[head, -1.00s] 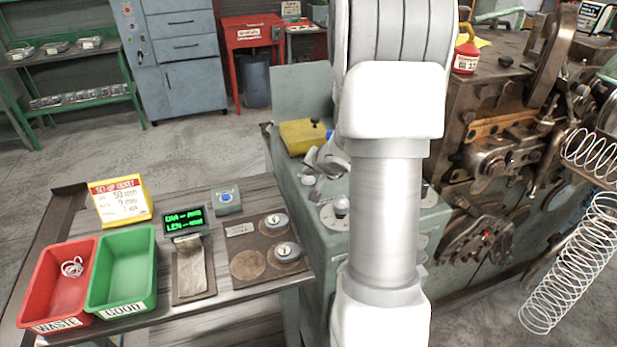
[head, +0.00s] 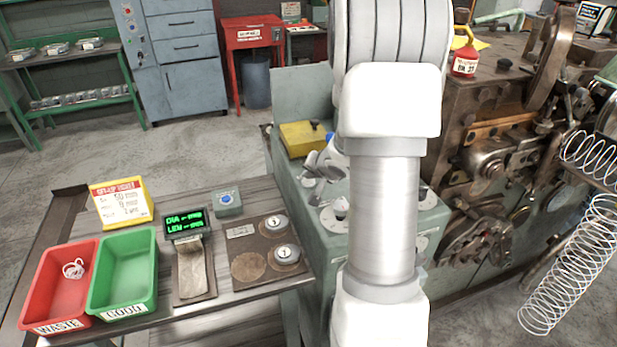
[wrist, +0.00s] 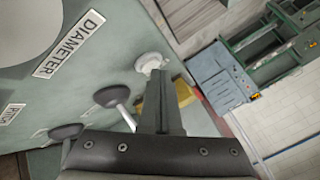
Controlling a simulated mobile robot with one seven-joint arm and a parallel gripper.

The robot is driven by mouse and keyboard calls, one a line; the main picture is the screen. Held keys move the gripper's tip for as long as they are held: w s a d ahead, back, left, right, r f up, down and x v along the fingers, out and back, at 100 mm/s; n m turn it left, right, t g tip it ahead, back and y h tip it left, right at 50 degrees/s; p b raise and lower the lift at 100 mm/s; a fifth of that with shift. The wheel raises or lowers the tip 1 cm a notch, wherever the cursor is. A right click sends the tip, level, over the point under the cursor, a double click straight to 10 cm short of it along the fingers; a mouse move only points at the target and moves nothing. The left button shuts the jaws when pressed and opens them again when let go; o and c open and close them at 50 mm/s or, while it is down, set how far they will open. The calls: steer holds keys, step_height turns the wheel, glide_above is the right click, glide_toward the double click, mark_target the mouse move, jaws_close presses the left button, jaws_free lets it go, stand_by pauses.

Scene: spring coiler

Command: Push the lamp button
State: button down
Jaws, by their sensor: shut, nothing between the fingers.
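My gripper shows in the wrist view (wrist: 159,80) as dark fingers held together, with nothing between them. Their tips are close to a pale round dome-shaped button or knob (wrist: 150,62) on the green panel; I cannot tell whether they touch it. No label marks it as the lamp button. In the head view my gripper is partly hidden by my arm, above the green machine's sloped panel (head: 312,232). A small grey-green box with a blue button (head: 228,198) stands on the bench, well left of my gripper.
Dark-topped lever knobs (wrist: 112,96) stand beside my gripper near the DIAMETER label (wrist: 74,42). A yellow box (head: 303,138) lies behind on the machine. The bench holds a red bin (head: 40,290), a green bin (head: 150,260) and a green-text display (head: 185,222). Coiled springs hang at right.

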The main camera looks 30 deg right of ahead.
mark_target(309, 183)
steer(key=shift+r, duration=0.25)
step_height(309, 183, up, 6)
steer(key=p, duration=0.7)
stand_by(0.5)
